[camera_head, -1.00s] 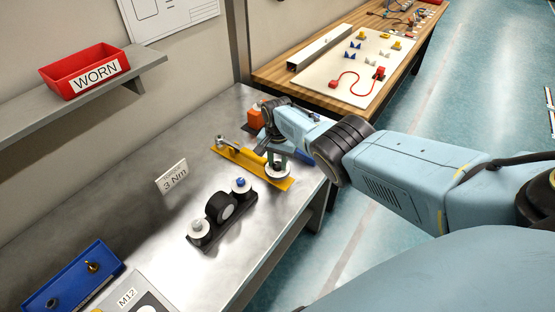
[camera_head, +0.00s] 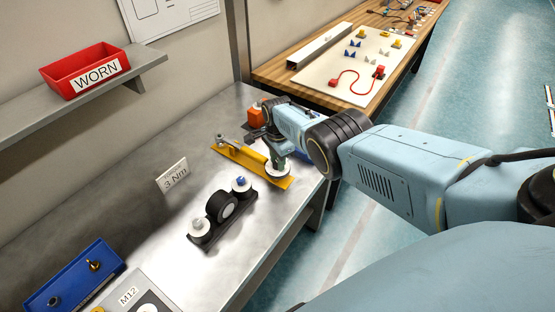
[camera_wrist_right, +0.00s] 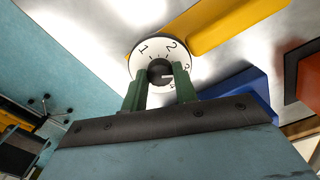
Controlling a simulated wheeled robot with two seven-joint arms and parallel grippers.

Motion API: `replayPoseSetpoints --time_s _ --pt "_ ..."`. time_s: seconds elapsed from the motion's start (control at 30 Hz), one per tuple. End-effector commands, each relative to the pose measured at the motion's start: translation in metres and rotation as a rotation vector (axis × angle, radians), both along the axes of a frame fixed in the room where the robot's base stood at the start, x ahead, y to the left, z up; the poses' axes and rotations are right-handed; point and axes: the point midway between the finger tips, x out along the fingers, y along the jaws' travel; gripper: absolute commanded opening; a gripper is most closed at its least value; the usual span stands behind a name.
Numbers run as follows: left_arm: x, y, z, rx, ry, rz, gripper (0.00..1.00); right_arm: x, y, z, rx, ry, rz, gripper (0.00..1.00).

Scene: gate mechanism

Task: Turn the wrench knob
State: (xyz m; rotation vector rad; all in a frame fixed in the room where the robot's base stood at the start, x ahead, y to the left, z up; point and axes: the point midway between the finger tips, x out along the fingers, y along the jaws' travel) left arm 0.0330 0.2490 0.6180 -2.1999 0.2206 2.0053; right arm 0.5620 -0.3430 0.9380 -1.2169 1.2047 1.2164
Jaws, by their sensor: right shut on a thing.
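The wrench knob is a small black knob (camera_wrist_right: 160,72) at the centre of a white numbered dial (camera_wrist_right: 147,60), which also shows in the head view (camera_head: 278,174) at the near end of a yellow bar (camera_head: 240,153). My right gripper (camera_wrist_right: 161,84) has its green fingers shut on the black knob, one on each side. In the head view it points down at the dial (camera_head: 276,158). The 1 and 2 are readable; the mark after them is partly hidden by a finger. A white line on the knob points right in the wrist view. My left gripper is not in view.
An orange block (camera_head: 254,116) stands behind the yellow bar. A blue tray (camera_head: 72,280) lies at the near left. The table's right edge is close to the dial.

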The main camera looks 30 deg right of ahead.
Motion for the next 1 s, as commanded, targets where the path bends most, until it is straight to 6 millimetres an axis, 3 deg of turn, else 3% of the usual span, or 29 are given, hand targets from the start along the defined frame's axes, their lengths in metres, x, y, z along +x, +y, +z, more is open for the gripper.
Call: replayPoseSetpoints --time_s 0.43,0.47,0.6,1.0 --pt "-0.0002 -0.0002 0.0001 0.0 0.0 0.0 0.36 0.0005 -0.0001 0.0007 0.0 -0.001 -0.01 0.06" --pt "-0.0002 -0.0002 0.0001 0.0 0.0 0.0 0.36 0.0005 -0.0001 0.0007 0.0 -0.001 -0.01 0.31" --pt "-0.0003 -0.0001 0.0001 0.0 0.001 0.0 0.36 0.0004 -0.0001 0.0006 0.0 -0.001 -0.009 0.49" --pt "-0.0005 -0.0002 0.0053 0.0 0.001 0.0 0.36 0.0 -0.0001 0.0056 0.0 0.0 -0.009 0.51"
